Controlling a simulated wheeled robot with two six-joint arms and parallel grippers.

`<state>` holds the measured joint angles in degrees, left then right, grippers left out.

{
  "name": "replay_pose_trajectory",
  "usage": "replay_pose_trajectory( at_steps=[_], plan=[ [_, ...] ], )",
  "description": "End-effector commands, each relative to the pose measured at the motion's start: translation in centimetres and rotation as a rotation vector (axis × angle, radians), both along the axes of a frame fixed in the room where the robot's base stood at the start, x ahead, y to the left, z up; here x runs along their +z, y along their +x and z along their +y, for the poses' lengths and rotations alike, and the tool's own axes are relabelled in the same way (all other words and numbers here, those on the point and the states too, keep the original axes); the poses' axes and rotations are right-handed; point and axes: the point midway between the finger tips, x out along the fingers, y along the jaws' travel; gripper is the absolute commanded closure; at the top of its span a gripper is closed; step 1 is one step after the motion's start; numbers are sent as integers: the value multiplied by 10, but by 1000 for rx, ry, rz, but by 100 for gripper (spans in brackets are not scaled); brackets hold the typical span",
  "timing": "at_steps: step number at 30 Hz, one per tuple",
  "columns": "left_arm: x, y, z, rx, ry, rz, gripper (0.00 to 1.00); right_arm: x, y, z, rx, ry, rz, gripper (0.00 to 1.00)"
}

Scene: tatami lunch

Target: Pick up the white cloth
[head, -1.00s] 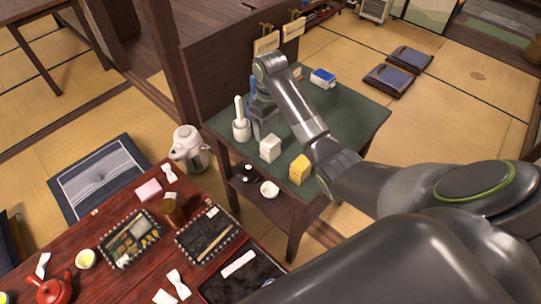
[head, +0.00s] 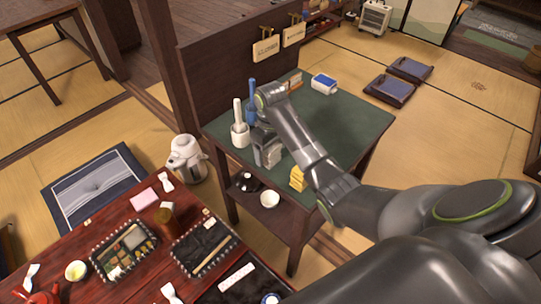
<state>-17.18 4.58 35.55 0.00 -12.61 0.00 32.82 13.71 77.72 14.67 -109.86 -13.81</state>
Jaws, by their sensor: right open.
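My right gripper (head: 268,152) points down over the green-topped side table (head: 350,120), open, where a stack of folded white cloths stood. The gripper now covers nearly all of that stack, so I cannot tell whether the fingers are around it or above it. A stack of folded yellow cloths (head: 298,178) sits on the table just right of and nearer than the gripper. My left gripper is not in view.
A white holder with an upright handle (head: 239,130) and a blue one (head: 252,100) stand close behind the gripper. A blue and white box (head: 324,83) lies farther back. A white pot (head: 187,158) and a red lunch table (head: 120,225) are at left.

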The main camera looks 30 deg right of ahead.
Motion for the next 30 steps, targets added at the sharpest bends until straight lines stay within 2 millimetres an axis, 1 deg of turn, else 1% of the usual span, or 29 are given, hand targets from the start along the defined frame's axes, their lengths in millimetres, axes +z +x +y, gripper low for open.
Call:
replay_pose_trajectory(
  at_steps=[3, 4, 12, 14, 15, 23, 26, 29, 30],
  plan=[
    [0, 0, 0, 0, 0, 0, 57, 0, 0, 0, 0, 0, 0, 24],
    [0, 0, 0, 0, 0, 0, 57, 0, 0, 0, 0, 0, 0, 26],
    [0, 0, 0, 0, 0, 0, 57, 1, 0, 0, 0, 0, -1, 62],
    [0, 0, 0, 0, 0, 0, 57, 1, 0, 0, 0, 0, -1, 69],
    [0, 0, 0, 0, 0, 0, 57, 1, 0, 0, 0, 0, -1, 72],
    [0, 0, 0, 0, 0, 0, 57, 3, 0, 0, 0, -1, -1, 72],
    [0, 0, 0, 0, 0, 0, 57, 9, 1, 0, 1, 0, -4, 72],
    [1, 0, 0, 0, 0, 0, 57, 20, 1, 0, 1, -1, -4, 72],
    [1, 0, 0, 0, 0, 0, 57, 27, 1, -1, 1, -1, -6, 72]
  ],
)
